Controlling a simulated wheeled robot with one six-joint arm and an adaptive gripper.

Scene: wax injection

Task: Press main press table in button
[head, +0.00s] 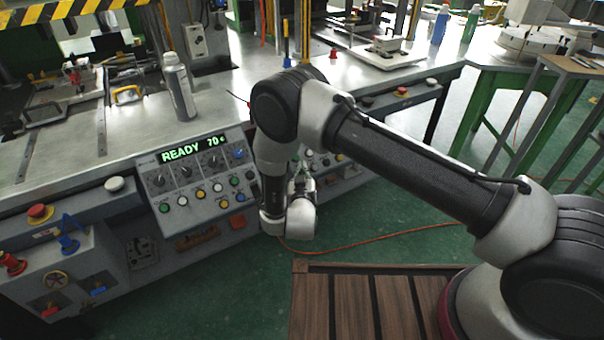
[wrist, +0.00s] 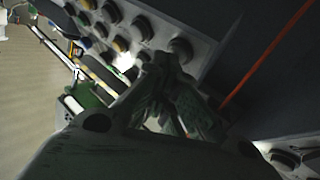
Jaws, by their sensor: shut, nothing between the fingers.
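A control panel (head: 320,165) with several round buttons is partly hidden behind my arm in the head view. My gripper (head: 303,172) is in front of this panel, partly hidden by my wrist. In the wrist view my gripper (wrist: 168,62) is shut and empty, its tips close to a row of buttons. One dark round button (wrist: 180,50) lies just beyond the tips; I cannot tell whether they touch. Other buttons (wrist: 141,27) continue up and left. No label is readable, so I cannot tell which is the main press table in button.
A second panel (head: 195,175) with a lit "READY 70" display stands to the left. A grey bottle (head: 178,85) is on the metal bench (head: 60,150). An orange cable (head: 370,236) lies on the green floor. A slatted wooden platform (head: 350,300) is in front.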

